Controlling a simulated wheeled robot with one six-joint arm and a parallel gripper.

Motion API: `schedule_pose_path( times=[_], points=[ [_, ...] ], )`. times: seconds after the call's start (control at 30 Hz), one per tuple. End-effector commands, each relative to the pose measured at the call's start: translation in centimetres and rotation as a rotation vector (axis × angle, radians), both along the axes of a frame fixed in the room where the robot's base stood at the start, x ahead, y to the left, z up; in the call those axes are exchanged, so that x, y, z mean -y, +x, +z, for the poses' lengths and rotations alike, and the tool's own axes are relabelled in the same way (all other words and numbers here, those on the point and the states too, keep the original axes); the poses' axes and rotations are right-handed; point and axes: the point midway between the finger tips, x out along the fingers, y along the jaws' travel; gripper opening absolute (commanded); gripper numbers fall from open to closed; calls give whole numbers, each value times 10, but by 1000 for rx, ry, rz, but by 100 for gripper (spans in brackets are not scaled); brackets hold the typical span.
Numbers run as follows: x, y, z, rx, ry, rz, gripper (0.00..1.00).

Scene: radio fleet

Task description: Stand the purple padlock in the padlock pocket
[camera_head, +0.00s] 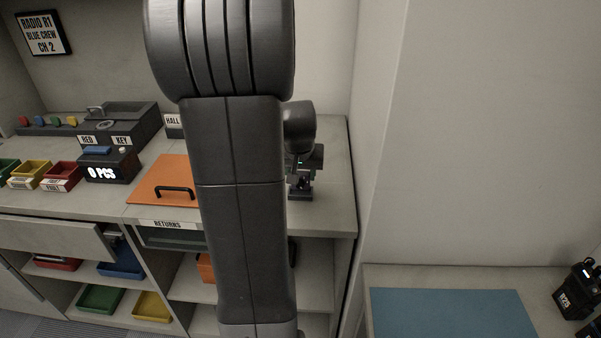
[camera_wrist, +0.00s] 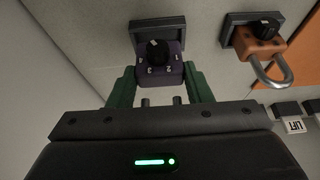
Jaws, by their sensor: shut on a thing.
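The purple padlock (camera_wrist: 160,73), a dark purple block with white marks and a black knob, is between the green fingers of my gripper (camera_wrist: 161,77) in the wrist view. My gripper is shut on it. A dark square pocket (camera_wrist: 176,24) lies right behind the padlock, which overlaps its near edge in the picture. I cannot tell whether the padlock is inside the pocket or in front of it. In the head view my gripper (camera_head: 301,187) is low over the right end of the counter, and the padlock is too small to make out.
An orange padlock (camera_wrist: 259,44) with a grey shackle sits at a second dark pocket to the right. A LIFT label (camera_wrist: 295,127) is near it. In the head view, an orange panel with a black handle (camera_head: 160,181) lies left of my arm, and a wall (camera_head: 345,130) bounds the counter's right.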

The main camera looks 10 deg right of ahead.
Motion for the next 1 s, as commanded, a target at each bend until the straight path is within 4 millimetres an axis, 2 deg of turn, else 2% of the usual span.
schedule_pose_path(
  times=[0.47,1.0],
  points=[
    [0,0,0,1,0,0,12],
    [0,0,-13,1,0,0,12]
  ],
)
